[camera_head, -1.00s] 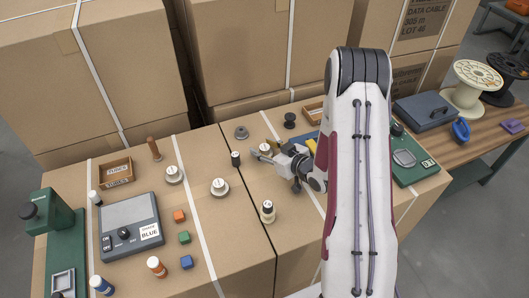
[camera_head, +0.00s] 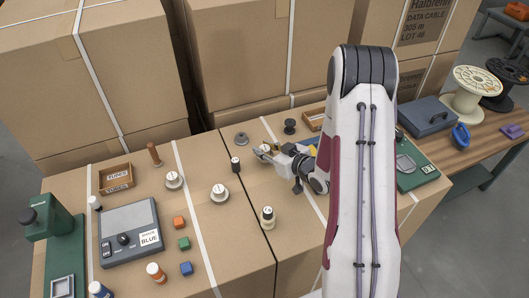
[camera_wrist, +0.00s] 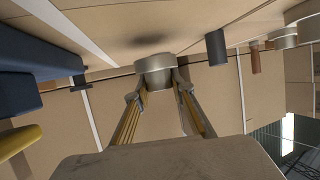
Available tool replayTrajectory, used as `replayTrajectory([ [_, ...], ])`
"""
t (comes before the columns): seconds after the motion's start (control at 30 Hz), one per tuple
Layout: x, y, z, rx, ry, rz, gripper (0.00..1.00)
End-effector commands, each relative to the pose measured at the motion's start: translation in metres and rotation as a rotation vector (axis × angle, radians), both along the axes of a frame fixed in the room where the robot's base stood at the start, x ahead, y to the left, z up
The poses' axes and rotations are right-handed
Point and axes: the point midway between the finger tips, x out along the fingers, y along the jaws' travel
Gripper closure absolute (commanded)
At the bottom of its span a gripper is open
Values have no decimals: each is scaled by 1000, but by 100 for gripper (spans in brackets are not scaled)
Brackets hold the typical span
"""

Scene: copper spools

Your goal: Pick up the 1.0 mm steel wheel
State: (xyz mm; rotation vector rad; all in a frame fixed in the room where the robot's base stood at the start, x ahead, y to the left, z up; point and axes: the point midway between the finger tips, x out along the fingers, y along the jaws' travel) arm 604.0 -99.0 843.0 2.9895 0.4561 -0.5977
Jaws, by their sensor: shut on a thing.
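A grey steel wheel with a pale label on top (camera_head: 265,147) is between the fingers of my gripper (camera_head: 268,152), towards the back middle of the boxes. In the wrist view the wheel (camera_wrist: 155,70) is a short grey cylinder with my fingertips (camera_wrist: 156,90) against its two sides. A dark shadow lies on the cardboard apart from it, so it looks lifted a little. Two similar labelled wheels stand to the left, one at the centre (camera_head: 220,193) and one farther left (camera_head: 174,181). I cannot read the size on any label.
A black cylinder (camera_head: 235,165) stands just left of my gripper.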

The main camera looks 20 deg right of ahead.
Motion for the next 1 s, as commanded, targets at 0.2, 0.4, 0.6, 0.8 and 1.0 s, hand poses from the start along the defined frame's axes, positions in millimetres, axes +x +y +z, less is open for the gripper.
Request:
replayTrajectory([
  [0.2,1,0,27,-1,-5,-1,100],
  [0.4,1,0,50,-1,-4,0,100],
  [0.6,1,0,66,0,-4,-1,100],
  [0.8,1,0,73,0,-3,0,100],
  [1.0,1,0,75,1,-3,0,100],
])
